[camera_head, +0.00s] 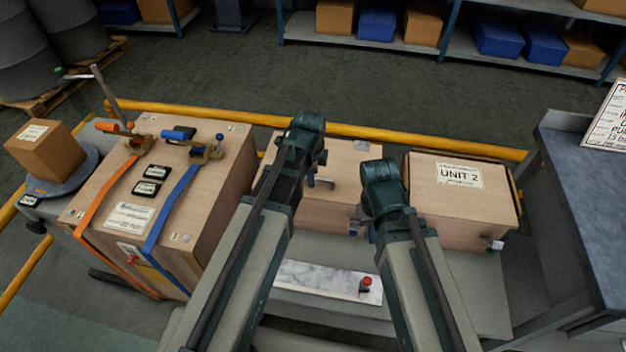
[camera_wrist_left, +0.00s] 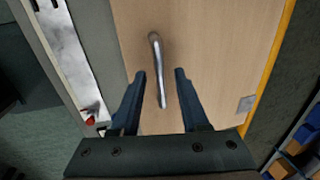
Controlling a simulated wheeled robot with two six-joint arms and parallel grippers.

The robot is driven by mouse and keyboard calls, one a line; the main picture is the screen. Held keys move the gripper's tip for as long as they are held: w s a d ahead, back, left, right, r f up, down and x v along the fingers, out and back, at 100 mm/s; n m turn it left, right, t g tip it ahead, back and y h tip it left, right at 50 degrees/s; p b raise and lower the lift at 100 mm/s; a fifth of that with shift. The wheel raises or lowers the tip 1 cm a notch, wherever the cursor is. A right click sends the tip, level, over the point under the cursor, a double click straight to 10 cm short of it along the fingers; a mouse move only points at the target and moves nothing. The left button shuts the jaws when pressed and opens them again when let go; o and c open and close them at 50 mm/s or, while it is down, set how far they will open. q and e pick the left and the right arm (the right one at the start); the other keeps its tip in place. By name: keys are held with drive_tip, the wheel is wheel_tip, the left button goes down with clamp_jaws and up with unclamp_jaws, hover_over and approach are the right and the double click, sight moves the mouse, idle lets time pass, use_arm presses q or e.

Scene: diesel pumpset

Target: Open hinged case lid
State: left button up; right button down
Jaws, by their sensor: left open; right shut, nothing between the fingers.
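A light wooden case (camera_head: 345,160) with a metal bar handle on its top stands in the middle of the head view; its top looks shut. In the left wrist view the handle (camera_wrist_left: 157,70) runs between the fingers of my open left gripper (camera_wrist_left: 160,74), with a visible gap on each side. My left arm hides part of the case in the head view, and its fingers are hard to make out there. My right gripper (camera_head: 369,228) is by the front right of the case, shut and empty, its fingers mostly hidden by my arm.
A strapped wooden case (camera_head: 185,190) stands left, a case labelled UNIT 2 (camera_head: 455,205) right. A pale panel with a red knob (camera_head: 365,284) lies in front. A yellow rail (camera_head: 400,136) runs behind. A blue-grey bench (camera_head: 590,195) stands far right.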

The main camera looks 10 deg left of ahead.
use_arm(q)
drive_tip(key=shift+c, duration=0.3)
clamp_jaws()
idle(1.2)
